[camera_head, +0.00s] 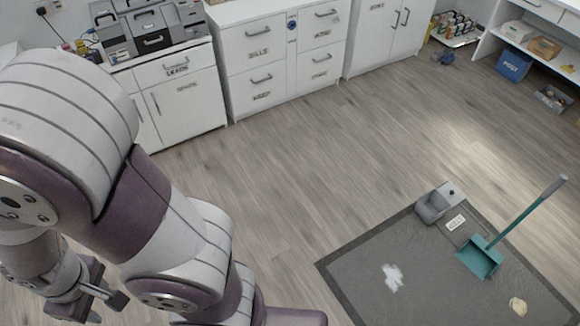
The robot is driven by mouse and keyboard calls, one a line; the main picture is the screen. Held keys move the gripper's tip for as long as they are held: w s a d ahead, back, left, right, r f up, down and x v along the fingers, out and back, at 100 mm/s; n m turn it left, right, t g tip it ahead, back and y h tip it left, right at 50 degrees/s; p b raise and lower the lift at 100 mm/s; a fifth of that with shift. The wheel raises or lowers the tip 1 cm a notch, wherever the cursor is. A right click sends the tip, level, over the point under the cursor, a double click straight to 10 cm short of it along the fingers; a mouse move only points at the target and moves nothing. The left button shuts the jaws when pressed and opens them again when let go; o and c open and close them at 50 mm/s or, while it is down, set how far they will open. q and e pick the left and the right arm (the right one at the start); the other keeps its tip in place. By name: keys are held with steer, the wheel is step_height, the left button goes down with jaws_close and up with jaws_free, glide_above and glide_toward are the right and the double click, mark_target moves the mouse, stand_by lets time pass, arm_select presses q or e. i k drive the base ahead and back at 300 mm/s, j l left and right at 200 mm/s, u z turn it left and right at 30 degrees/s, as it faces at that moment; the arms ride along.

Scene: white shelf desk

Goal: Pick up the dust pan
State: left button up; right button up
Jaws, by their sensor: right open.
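The teal dust pan (480,258) lies on the dark grey mat (345,268) at the lower right. Its long thin handle slants up and right past the mat's edge, ending in a grey grip.
On the mat are a grey bin-like object (434,206), a small label (456,222), a white patch (392,277) and a beige scrap (518,306). White cabinets (264,64) line the back. A blue box (513,64) stands at the upper right. The wooden floor between is clear.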

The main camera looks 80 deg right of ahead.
mark_target(480, 256)
steer(key=z, duration=4.75)
steer(key=i+z, duration=0.1)
steer(key=i, duration=0.4)
steer(key=i+j+z, duration=0.1)
steer(key=i, duration=0.4)
steer(key=i+j+z, duration=0.1)
steer(key=i, duration=0.35)
steer(key=i+j+z, duration=0.1)
steer(key=i+j, duration=0.15)
steer(key=i, duration=0.25)
steer(key=i+j+z, duration=0.1)
steer(key=i, duration=0.4)
steer(key=i+j+z, duration=0.1)
steer(key=i+j, duration=0.25)
steer(key=i, duration=0.1)
